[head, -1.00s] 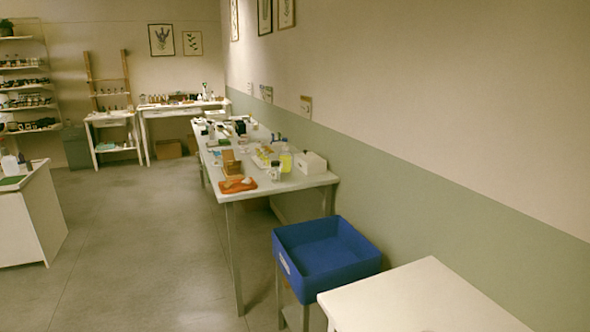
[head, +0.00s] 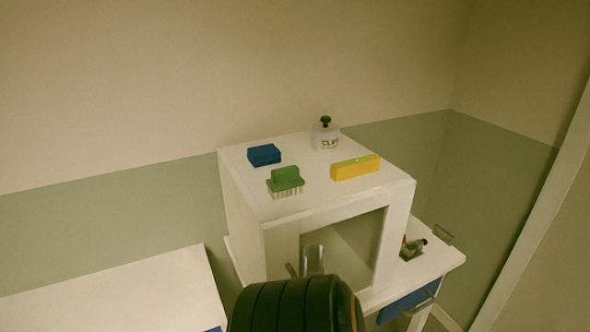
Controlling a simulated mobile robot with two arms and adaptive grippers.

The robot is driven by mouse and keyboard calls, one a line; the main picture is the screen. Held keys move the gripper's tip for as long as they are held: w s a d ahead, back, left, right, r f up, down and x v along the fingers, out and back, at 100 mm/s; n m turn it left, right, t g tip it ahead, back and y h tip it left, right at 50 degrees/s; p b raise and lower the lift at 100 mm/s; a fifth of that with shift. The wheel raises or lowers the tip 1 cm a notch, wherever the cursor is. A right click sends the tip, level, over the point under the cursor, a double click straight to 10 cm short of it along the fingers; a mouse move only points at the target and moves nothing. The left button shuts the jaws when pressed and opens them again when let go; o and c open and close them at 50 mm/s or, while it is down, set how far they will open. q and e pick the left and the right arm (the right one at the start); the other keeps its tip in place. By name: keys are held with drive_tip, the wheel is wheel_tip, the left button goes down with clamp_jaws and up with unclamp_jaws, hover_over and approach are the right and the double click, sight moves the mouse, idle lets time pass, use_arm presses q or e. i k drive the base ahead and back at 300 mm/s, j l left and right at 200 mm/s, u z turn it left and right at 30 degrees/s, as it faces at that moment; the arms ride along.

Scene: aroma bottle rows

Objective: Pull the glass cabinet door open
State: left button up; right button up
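The white cabinet (head: 240,202) stands on a small white table against the wall in the head view. Its front has a white frame around a glass pane (head: 352,240), and the door looks closed. A clear glass vessel (head: 313,259) shows at the lower left of the pane; I cannot tell whether it is inside or in front. A small grey bar (head: 291,270), perhaps the handle, is beside it. A dark ribbed rounded shape, probably part of my arm, hides the lower left of the cabinet front. Neither gripper is in view.
On the cabinet top are a blue block (head: 264,155), a green brush (head: 286,181), a yellow bar (head: 355,167) and a labelled bottle (head: 326,136). A small metal device (head: 413,248) sits right of the cabinet, above a blue drawer (head: 405,304). A white tabletop (head: 120,295) is at left.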

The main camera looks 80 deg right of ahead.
sight(279, 237)
drive_tip(key=z, duration=3)
